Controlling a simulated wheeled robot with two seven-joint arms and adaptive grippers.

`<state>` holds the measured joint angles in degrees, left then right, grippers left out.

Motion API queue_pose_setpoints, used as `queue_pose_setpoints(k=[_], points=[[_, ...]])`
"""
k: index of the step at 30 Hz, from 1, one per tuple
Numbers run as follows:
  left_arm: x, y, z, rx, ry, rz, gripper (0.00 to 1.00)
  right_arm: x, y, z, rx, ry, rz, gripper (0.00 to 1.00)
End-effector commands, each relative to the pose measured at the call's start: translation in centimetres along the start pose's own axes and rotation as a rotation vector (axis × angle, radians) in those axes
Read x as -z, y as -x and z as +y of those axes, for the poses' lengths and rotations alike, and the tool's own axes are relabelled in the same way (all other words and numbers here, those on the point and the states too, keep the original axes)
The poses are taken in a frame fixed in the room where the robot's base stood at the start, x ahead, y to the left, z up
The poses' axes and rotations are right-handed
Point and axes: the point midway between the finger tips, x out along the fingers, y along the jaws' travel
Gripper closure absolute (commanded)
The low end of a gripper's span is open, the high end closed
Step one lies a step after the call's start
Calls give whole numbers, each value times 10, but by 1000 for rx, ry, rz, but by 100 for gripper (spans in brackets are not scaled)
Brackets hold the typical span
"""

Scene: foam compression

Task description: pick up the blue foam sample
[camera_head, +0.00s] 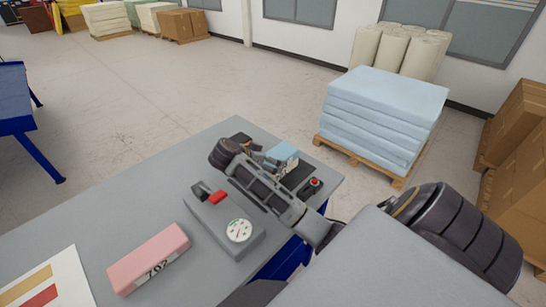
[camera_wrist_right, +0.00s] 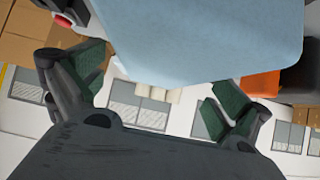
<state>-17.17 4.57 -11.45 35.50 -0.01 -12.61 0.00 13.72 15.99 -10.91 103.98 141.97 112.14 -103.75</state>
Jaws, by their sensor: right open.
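The blue foam sample (camera_head: 283,152) is a small light-blue block by the far right edge of the grey table, on or beside a dark plate. My right gripper (camera_head: 262,160) is right beside it, partly hiding it. In the right wrist view the foam's broad blue face (camera_wrist_right: 205,35) fills the top centre. The fingers of my right gripper (camera_wrist_right: 156,84) are spread, one towards each side of the foam, with nothing gripped between them. I cannot tell whether a finger touches the foam. My left gripper is not in view.
A pink block (camera_head: 150,258) marked 702 lies in front. Stacked blue foam sheets (camera_head: 385,112) stand on a floor pallet beyond.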

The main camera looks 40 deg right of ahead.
Motion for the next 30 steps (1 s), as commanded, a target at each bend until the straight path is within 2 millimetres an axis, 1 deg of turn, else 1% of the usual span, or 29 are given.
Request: queue_pose_setpoints(k=[1,3,6,20,23,29,30], points=[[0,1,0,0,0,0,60,1,-6,0,-1,1,3,0],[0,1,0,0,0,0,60,1,-11,0,0,1,1,0],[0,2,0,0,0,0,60,0,-16,0,0,0,1,0],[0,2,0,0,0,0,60,0,-16,0,1,0,0,0],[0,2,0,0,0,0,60,0,-16,0,1,0,0,10],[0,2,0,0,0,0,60,0,-16,0,1,0,0,36],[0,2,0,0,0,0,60,0,-16,0,1,0,0,38]])
